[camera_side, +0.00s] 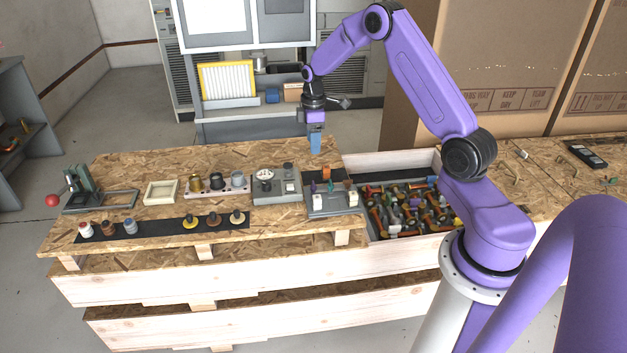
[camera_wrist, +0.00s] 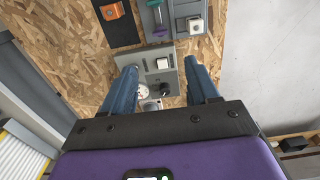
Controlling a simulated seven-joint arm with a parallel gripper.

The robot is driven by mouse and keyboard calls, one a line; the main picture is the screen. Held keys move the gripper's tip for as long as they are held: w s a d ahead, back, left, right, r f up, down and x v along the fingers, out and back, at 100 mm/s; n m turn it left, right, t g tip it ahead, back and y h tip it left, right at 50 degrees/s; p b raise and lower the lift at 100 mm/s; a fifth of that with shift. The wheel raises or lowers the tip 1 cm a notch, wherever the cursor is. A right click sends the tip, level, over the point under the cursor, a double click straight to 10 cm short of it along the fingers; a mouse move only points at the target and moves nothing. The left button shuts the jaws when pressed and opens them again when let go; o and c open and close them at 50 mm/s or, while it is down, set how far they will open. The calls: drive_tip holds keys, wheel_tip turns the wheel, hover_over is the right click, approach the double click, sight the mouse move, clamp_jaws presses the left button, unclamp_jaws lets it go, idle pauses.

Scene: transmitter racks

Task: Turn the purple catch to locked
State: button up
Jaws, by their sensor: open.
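The purple catch (camera_wrist: 160,30) is a small purple piece at the near end of a handle on a grey panel (camera_wrist: 147,20) in the wrist view, with a green part at the far end. It also shows small in the side view (camera_side: 313,187). I cannot tell its setting. My gripper (camera_side: 316,151) is open and empty, pointing down above the panels and clear of the catch. In the wrist view, its two blue fingers (camera_wrist: 161,73) spread over the neighbouring grey panel, with the catch beyond their tips.
The neighbouring panel (camera_side: 277,198) carries a dial and a white switch. An orange block (camera_wrist: 112,11) and a white button (camera_wrist: 195,24) sit near the catch. A bin of bolts (camera_side: 408,238) lies to the right. Several cups and knobs stand to the left.

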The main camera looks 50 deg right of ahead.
sight(313, 183)
wheel_tip(313, 183, down, 15)
drive_tip(key=shift+r, duration=0.1)
idle(0.4)
drive_tip(key=c, duration=1.1)
drive_tip(key=shift+o, duration=0.2)
